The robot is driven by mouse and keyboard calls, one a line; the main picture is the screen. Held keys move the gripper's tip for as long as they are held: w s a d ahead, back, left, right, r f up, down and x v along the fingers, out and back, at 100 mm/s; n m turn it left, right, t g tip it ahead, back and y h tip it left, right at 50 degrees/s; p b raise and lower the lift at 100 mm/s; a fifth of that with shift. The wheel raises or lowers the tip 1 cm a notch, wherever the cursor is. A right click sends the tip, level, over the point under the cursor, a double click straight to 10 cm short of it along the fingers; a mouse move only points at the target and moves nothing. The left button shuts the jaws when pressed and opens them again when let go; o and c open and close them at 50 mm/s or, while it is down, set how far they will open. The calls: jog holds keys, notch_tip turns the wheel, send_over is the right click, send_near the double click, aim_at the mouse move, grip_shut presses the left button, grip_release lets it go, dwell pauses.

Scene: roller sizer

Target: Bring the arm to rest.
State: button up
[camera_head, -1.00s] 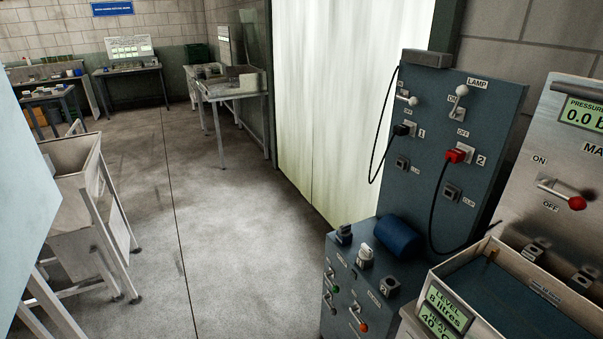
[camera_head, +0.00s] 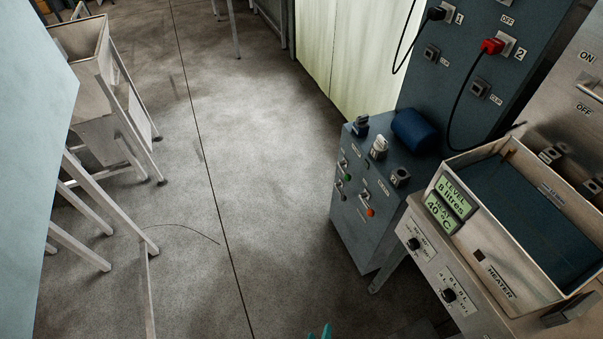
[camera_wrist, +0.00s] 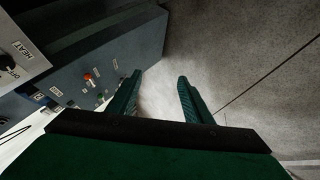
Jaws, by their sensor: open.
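My gripper (camera_wrist: 155,95) shows in the wrist view with its two dark green fingers apart. Nothing is between them, only bare grey floor beyond. In the wrist view the front of the blue-grey cabinet (camera_wrist: 110,55) is to the left of the fingers; I cannot tell how close it is. In the head view only a small teal tip, likely part of my gripper, shows at the bottom edge.
The blue-grey cabinet (camera_head: 365,215) carries a dark blue cylinder (camera_head: 415,131), small levers and plugs. A steel bath (camera_head: 525,240) reading 40 °C stands right. A metal hopper stand (camera_head: 100,95) is at left. The floor (camera_head: 235,150) between is clear.

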jog(key=s+a+r+m+t+y, duration=0.1)
jog(key=s+a+r+m+t, duration=0.1)
jog(key=r, duration=1.2)
jog(key=s+a+r+m+t+y, duration=0.2)
jog(key=s+a+r+m+t, duration=0.1)
jog(key=r, duration=1.1)
jog(key=shift+s+a+r+m+t+y, duration=0.2)
jog(key=shift+s+m+t+y, duration=0.1)
jog(key=shift+s+m+t, duration=0.6)
jog(key=shift+s, duration=0.15)
